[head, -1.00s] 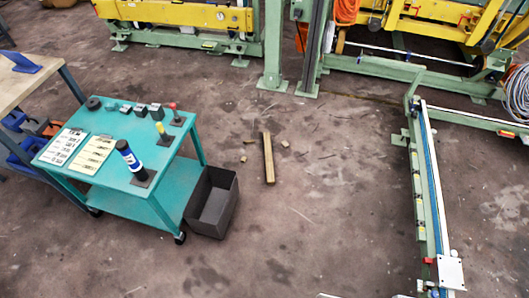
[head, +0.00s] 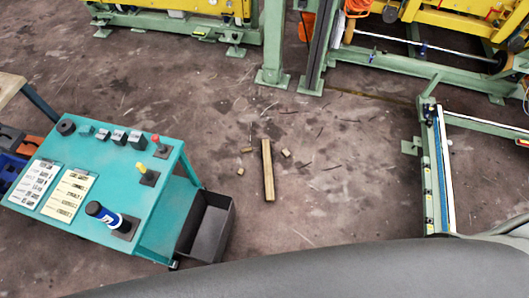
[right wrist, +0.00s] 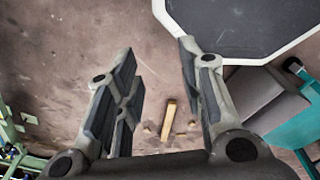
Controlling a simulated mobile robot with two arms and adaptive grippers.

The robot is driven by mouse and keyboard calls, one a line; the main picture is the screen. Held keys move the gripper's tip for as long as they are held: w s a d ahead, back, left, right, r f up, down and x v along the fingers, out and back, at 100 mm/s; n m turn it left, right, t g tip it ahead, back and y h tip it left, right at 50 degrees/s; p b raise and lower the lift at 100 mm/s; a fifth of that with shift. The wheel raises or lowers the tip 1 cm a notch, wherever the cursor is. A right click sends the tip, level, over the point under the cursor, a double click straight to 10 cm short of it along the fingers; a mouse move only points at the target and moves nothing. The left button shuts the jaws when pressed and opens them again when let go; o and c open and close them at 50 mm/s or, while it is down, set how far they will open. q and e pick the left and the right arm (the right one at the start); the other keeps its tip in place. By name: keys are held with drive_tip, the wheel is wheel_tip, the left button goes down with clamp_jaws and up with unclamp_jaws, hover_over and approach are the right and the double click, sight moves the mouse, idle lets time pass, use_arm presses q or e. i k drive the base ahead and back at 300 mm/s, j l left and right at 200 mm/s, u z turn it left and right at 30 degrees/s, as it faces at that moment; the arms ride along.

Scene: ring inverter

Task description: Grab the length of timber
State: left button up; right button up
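The length of timber (head: 268,170) lies on the concrete floor near the middle of the head view, running roughly away from me. In the right wrist view the timber (right wrist: 169,119) lies on the floor below and beyond my right gripper (right wrist: 158,65), between its two fingers in the picture. That gripper is open, its fingers wide apart, with nothing between them and clear of the timber. A dark arm part of mine crosses the bottom of the head view. My left gripper is in neither view.
Small wood offcuts (head: 286,153) lie beside the timber. A green rail frame (head: 437,175) stands at right. Floor around the timber is mostly clear.

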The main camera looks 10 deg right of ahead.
sight(269, 190)
drive_tip(key=i+l, duration=0.15)
drive_tip(key=l, duration=0.15)
drive_tip(key=i+l+u, duration=0.1)
drive_tip(key=l, duration=0.25)
drive_tip(key=i+l+u, duration=0.1)
drive_tip(key=i+l, duration=0.25)
drive_tip(key=l, duration=0.3)
drive_tip(key=i+l+u, duration=0.1)
drive_tip(key=l, duration=0.25)
drive_tip(key=i+l, duration=0.2)
drive_tip(key=l, duration=0.15)
drive_tip(key=i+l+u, duration=0.15)
drive_tip(key=l, duration=0.25)
drive_tip(key=i, duration=0.1)
